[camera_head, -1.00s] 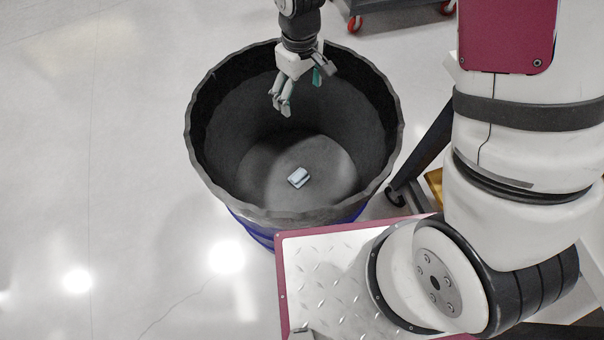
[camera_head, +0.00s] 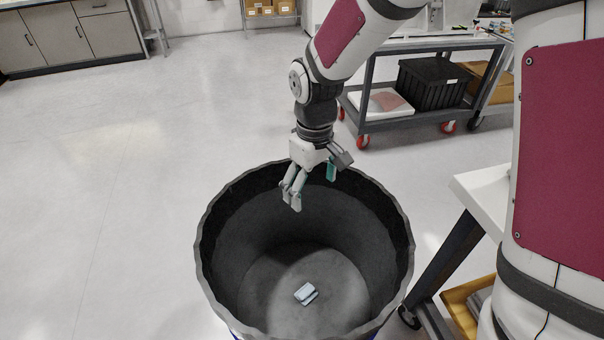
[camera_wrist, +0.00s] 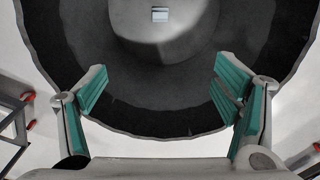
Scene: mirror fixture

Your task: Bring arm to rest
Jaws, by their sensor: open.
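My gripper (camera_head: 312,186) is open and empty. In the head view it hangs from my arm over the far part of a large dark bin (camera_head: 212,265), with its fingers pointing down. In the wrist view my gripper (camera_wrist: 165,100) shows its teal finger pads spread wide with nothing between them. A small pale blue-white object (camera_head: 306,293) lies on the bin's floor, well below the fingers. The same object shows at the top of the wrist view (camera_wrist: 160,14).
A cart (camera_head: 400,125) with a black crate (camera_head: 432,84) stands behind the bin at the right. A white-topped table (camera_head: 485,195) is close to the bin's right side. Cabinets (camera_head: 80,40) are far left. The floor at left is clear.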

